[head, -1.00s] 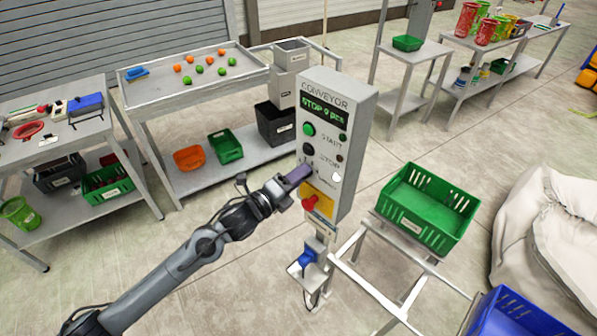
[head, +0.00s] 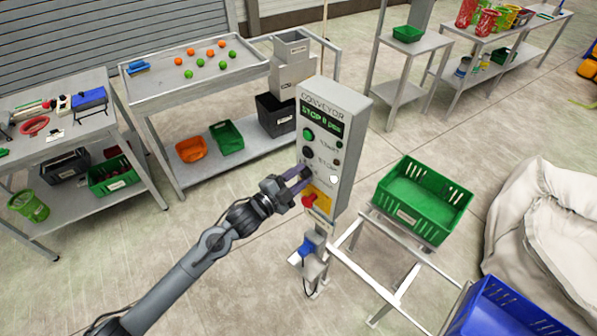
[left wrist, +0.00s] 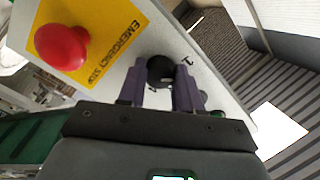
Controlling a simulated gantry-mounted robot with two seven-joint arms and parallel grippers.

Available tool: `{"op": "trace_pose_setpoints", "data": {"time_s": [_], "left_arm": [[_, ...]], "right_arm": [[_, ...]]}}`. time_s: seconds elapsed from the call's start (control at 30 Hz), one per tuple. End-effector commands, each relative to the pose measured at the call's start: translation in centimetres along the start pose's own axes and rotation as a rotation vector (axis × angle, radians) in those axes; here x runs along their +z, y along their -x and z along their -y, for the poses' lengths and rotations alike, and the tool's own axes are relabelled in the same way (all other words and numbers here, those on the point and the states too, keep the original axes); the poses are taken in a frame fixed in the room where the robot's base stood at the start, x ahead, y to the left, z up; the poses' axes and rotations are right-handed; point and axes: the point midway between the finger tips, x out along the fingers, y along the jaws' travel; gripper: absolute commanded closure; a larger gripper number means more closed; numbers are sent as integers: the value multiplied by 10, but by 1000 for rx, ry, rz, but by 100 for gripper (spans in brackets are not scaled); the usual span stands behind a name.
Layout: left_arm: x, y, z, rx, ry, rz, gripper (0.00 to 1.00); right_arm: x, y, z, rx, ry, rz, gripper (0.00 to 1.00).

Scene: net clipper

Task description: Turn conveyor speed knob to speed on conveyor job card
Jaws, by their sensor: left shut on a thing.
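The grey conveyor control box (head: 346,130) stands on a post in the middle of the head view. Its lit green display (head: 321,118) reads "STOP" and a piece count. The small dark speed knob (left wrist: 160,70) shows between my left gripper's fingers in the left wrist view, beside a mark like "1". My left gripper (head: 300,178) is shut on the knob, with one purple finger on each side. The fingers partly cover the knob and its scale. I cannot make out a readable conveyor job card. My right gripper is not in view.
A red emergency stop button (left wrist: 62,47) on a yellow plate sits close beside the left gripper. The green start button (head: 308,135) and dark stop button (head: 308,152) are above. A green crate (head: 422,199) stands on a frame to the right.

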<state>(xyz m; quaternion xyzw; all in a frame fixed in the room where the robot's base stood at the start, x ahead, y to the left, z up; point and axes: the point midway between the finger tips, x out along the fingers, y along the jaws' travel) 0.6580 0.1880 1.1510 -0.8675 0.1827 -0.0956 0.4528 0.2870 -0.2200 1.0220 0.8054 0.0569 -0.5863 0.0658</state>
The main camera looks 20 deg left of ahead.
Motion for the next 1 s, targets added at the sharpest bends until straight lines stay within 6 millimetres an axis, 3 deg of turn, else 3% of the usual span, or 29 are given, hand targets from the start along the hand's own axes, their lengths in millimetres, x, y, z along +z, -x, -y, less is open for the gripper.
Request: {"op": "trace_pose_setpoints", "data": {"time_s": [0.4, 1.0], "left_arm": [[0, 0, 0, 0, 249, 1, 96], [1, 0, -2, 1, 306, 2, 96]], "right_arm": [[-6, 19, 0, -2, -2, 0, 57], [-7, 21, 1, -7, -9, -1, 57]]}}
